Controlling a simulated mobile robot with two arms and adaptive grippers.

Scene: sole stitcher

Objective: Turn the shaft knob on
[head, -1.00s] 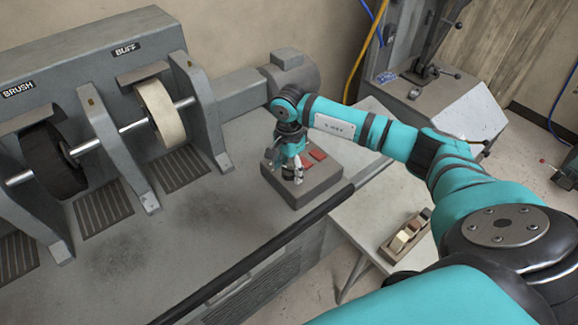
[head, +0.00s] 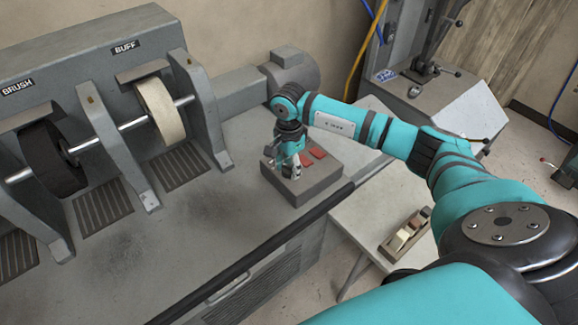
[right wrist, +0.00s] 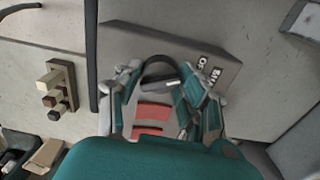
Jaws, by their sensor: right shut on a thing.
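The grey control box (head: 313,187) sits on the machine bench, with red buttons (head: 316,153) on its top. My right gripper (head: 292,171) points down over the left part of the box. In the right wrist view the dark round shaft knob (right wrist: 158,68) has a pale pointer mark and lies between the fingers of the right gripper (right wrist: 160,82), which is shut on it. A partly covered label (right wrist: 208,70) with "OFF" shows beside the knob. The knob is hidden behind the gripper in the head view. My left gripper is not in view.
The buff wheel (head: 161,110) and brush wheel (head: 52,158) stand on the shaft at the left. A motor housing (head: 291,72) is behind the box. A side table (head: 356,215) with a small block rack (head: 407,234) is at the right. The bench front is clear.

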